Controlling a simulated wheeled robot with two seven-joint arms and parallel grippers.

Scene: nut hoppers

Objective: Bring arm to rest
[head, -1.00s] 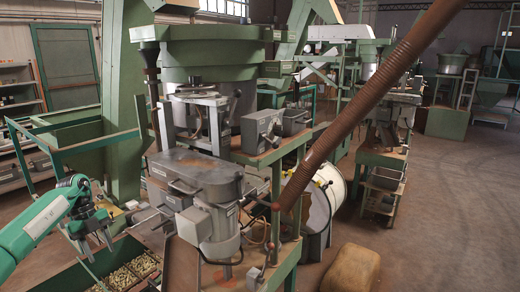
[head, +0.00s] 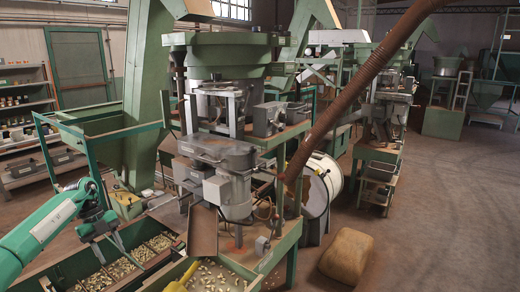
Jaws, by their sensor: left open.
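My left arm comes in from the left edge, green with a dark wrist. Its left gripper (head: 119,257) points down with its two fingers apart and nothing between them. It is over the green hopper box (head: 60,268) at the lower left, whose compartments hold pale nuts (head: 120,270). I cannot tell the exact height of the fingertips above the nuts. My right gripper is not in view.
A yellow scoop (head: 182,284) lies at the bottom edge by a tray of scattered nuts (head: 218,276). The green-grey machine (head: 225,155) stands right of my arm. A brown hose (head: 345,98) crosses the view. A tan sack (head: 347,256) lies on open floor at right.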

